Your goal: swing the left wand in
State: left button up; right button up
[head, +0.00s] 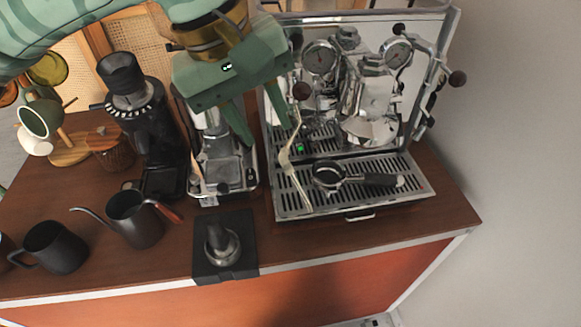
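The espresso machine (350,100) stands at the back right of the cart. Its left wand (291,166) is a thin bent steel tube with a pale section, hanging at the machine's left front over the drip tray (340,198). My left gripper (268,135), green, comes from above, its two fingers pointing down and spread apart. The right finger's tip is close to the wand's upper part; I cannot tell whether they touch. Nothing shows between the fingers. A dark round knob (302,91) is beside the right finger. My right gripper is not in view.
A portafilter (330,177) lies on the drip tray. A grinder (140,120), a small steel machine (228,165), a gooseneck kettle (134,218), a dark pitcher (53,246) and a tamper (221,245) on a black mat stand to the left. A wall is at right.

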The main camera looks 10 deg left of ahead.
aim_at(285, 162)
pick_arm(q)
jog(key=b+x, duration=0.1)
jog(key=x, duration=1)
jog(key=shift+w+f, duration=0.15)
jog(key=shift+w+d+f, duration=0.1)
jog(key=shift+d+f, duration=0.05)
jog(key=shift+f, duration=0.25)
grip_shut()
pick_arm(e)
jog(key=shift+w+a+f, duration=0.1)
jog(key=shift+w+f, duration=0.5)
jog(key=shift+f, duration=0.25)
